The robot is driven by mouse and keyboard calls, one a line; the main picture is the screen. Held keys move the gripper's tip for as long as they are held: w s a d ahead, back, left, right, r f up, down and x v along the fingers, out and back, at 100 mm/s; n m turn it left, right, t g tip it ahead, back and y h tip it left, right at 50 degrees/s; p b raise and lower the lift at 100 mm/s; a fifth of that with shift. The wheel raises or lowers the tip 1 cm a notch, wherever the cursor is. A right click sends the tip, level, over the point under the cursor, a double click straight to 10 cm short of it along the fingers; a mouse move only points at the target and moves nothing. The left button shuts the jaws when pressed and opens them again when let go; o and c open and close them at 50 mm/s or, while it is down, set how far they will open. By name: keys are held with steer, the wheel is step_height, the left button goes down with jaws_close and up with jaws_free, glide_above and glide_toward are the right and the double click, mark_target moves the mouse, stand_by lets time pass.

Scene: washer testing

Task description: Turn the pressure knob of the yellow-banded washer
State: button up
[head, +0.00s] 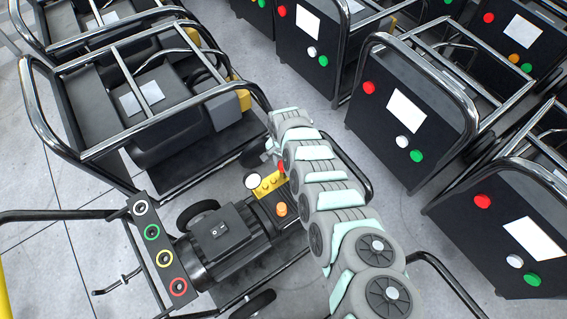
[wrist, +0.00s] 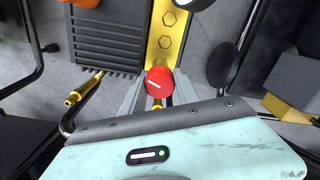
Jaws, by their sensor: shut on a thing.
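The washer in front has a black motor (head: 222,240) and a yellow pump strip (head: 266,186). Its red knob (head: 282,167) sits at the far end of that strip, partly hidden by my arm. In the wrist view the red knob (wrist: 160,82) shows a white pointer line, slanting down to the right. My gripper (wrist: 158,88) is shut on the knob, with one grey finger on each side. In the head view my gripper (head: 272,152) is mostly hidden behind my wrist.
A round white gauge (head: 253,181) and an orange cap (head: 281,209) stand close to the knob. A brass nozzle (wrist: 85,88) lies left of my fingers. Black machines with red, white and green buttons (head: 408,115) stand at the right. Tube-framed washers (head: 140,105) stand at the upper left.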

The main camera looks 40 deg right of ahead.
jaws_close()
steer(key=shift+r+n+p, duration=0.1)
steer(key=shift+n+p, duration=0.2)
steer(key=shift+p, duration=0.05)
steer(key=n+p, duration=0.1)
steer(key=n, duration=0.2)
steer(key=n+p, duration=0.1)
steer(key=n, duration=1.1)
steer(key=shift+n, duration=0.3)
steer(key=n, duration=0.5)
steer(key=shift+n, duration=0.3)
steer(key=shift+f, duration=0.2)
